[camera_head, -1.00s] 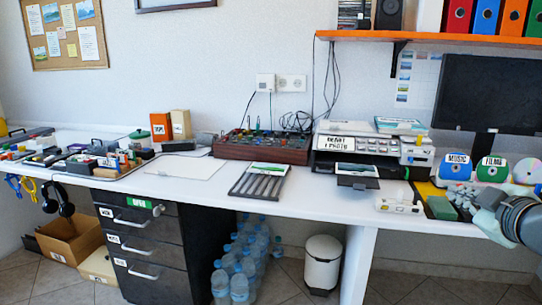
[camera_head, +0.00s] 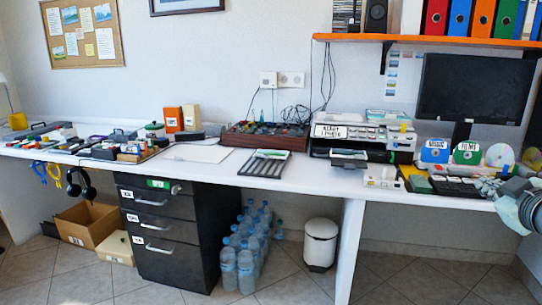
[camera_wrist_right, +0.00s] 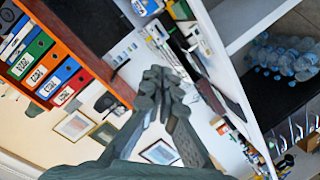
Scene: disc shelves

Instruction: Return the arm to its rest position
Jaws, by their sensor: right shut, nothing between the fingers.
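My right gripper (camera_head: 487,188) is at the right edge of the head view, by the right end of the white desk (camera_head: 320,182). Its grey wrist and arm come in from the right edge. In the right wrist view the dark fingers (camera_wrist_right: 160,82) are together, with nothing between them. My left arm and gripper are not in the head view.
A black keyboard (camera_head: 455,187), a monitor (camera_head: 472,88) and disc stands labelled MUSIC (camera_head: 434,151) and FILMS (camera_head: 467,152) are close to my right gripper. An orange shelf (camera_head: 420,40) with binders hangs above. Below are black drawers (camera_head: 165,235), bottles (camera_head: 245,250) and a white bin (camera_head: 320,244).

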